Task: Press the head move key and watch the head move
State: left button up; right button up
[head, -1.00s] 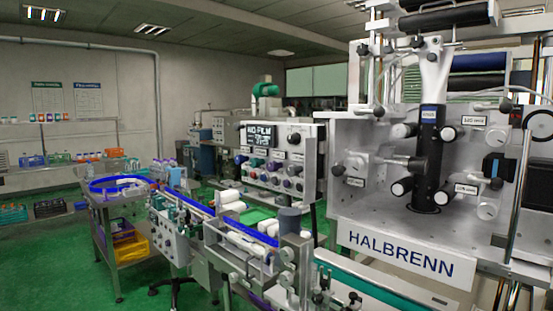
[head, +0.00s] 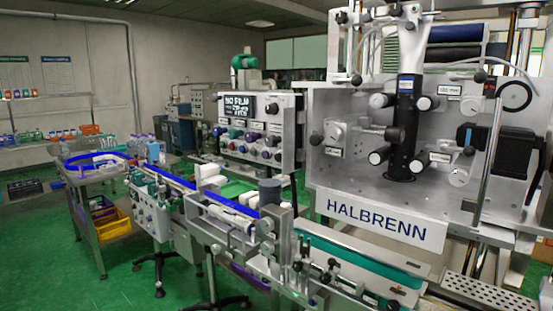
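A control panel (head: 262,128) stands left of the big machine in the head view. It has a small dark display (head: 239,106) with white text that seems to read "NO FILM". Rows of coloured round knobs or buttons sit below the display. Their labels are too small to read, so I cannot tell which is the head move key. The machine's head, a black column (head: 403,125) with several black-tipped rollers, stands upright in a metal housing marked HALBRENN (head: 375,220). Neither of my grippers is in view.
A conveyor (head: 228,208) with blue rails runs in front of the panel, with white bottles on it. A round blue-rimmed table (head: 95,176) stands at left, above yellow crates (head: 110,222). Green floor (head: 40,255) is clear at front left. A perforated metal plate (head: 490,296) is at lower right.

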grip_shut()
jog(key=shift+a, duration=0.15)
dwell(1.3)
